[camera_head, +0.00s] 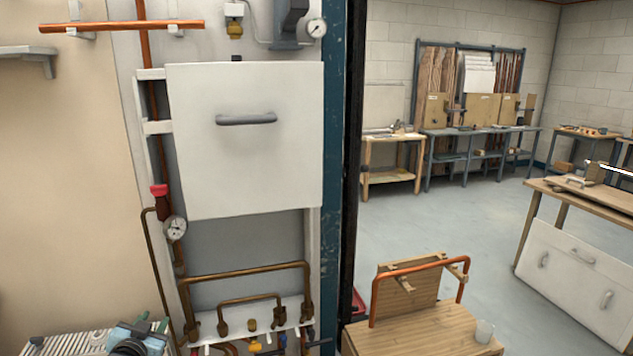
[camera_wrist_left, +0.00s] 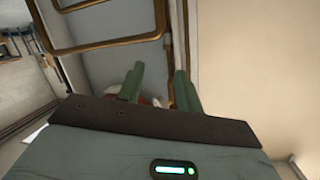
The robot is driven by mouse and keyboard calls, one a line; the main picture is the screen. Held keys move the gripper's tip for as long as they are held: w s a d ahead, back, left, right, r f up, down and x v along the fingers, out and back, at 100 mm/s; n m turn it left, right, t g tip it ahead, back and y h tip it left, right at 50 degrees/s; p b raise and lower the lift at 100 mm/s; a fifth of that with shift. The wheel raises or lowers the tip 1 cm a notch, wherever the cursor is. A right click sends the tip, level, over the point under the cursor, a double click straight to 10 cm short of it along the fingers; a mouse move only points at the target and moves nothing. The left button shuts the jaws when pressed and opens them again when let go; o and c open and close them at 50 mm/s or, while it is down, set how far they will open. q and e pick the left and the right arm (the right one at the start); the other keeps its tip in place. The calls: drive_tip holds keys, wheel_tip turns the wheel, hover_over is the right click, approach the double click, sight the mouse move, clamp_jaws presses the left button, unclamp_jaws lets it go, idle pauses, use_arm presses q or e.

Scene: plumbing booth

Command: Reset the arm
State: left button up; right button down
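My left gripper (camera_head: 152,321) is low at the left of the head view, in front of the booth wall and left of the pipework. In the left wrist view its two green fingers (camera_wrist_left: 158,78) stand apart with a gap between them. Nothing shows gripped. A small reddish and white thing lies behind the fingers, mostly hidden, and I cannot tell what it is. My right gripper is not in view.
A white panel with a grey handle (camera_head: 246,119) stands above copper pipes (camera_head: 245,270). A gauge (camera_head: 174,228) and a red valve (camera_head: 159,190) are near the gripper. Open floor lies behind.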

use_arm(q)
drive_tip(key=s+d+f+g+h, duration=0.1)
drive_tip(key=s+d+f+g, duration=0.1)
drive_tip(key=s+d+f, duration=0.5)
drive_tip(key=s+d+f+g+h, duration=0.1)
drive_tip(key=s+d+f, duration=0.2)
drive_tip(key=s+f, duration=0.85)
drive_tip(key=s+d+g, duration=0.1)
drive_tip(key=s+d, duration=0.2)
drive_tip(key=s, duration=0.6)
drive_tip(key=s+d+f+g+h, duration=0.1)
drive_tip(key=s+d, duration=0.1)
drive_tip(key=s, duration=0.7)
drive_tip(key=s+d+f+n+g, duration=0.1)
drive_tip(key=s+d, duration=0.2)
drive_tip(key=s, duration=0.6)
drive_tip(key=shift+d+h, duration=0.3)
drive_tip(key=shift+d, duration=0.1)
